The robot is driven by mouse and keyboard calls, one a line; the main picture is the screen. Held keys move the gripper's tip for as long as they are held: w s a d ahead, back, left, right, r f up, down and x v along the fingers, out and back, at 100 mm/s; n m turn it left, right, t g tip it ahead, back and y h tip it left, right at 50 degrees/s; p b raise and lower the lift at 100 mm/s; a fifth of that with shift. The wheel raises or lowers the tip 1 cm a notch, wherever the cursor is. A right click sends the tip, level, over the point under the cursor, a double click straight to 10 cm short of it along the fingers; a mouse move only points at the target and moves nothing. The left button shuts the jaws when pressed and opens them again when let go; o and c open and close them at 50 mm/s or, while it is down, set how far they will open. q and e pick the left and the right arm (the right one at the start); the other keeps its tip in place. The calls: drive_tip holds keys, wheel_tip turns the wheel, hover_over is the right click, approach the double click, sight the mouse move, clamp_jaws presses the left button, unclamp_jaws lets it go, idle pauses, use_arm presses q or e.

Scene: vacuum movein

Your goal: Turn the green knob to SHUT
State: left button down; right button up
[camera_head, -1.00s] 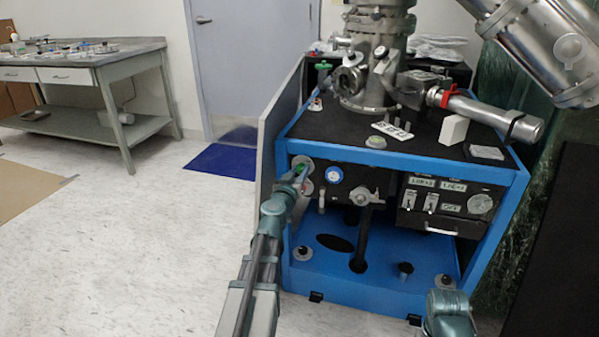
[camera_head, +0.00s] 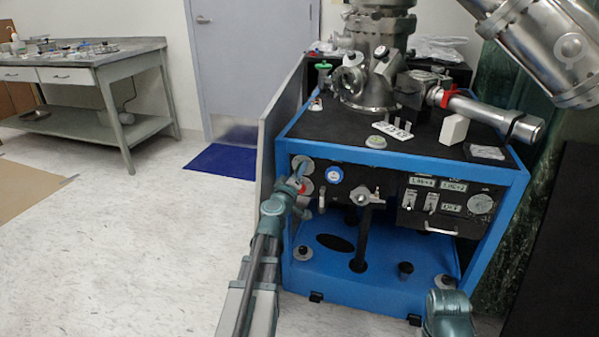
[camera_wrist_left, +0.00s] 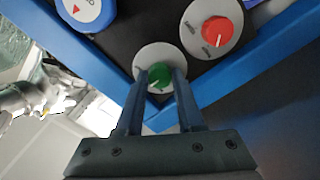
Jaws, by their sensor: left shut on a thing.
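The green knob (camera_wrist_left: 160,75) sits on a round pale dial plate (camera_wrist_left: 145,58) in the left wrist view. The two fingers of my left gripper (camera_wrist_left: 161,80) are on either side of it, shut on it. A white pointer mark on the knob points toward the lower edge of that picture. The plate's lettering is too small or covered to read. In the head view my left gripper (camera_head: 299,173) is at the upper left of the blue cabinet's front panel and hides the green knob.
The blue cabinet (camera_head: 410,162) carries metal vacuum parts. A grey side panel (camera_head: 273,140) stands at its left.

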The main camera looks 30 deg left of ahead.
use_arm(q)
drive_tip(key=shift+f+n, duration=0.1)
drive_tip(key=shift+n, duration=4.5)
drive_tip(key=c, duration=0.5)
unclamp_jaws()
drive_tip(key=shift+s, duration=0.1)
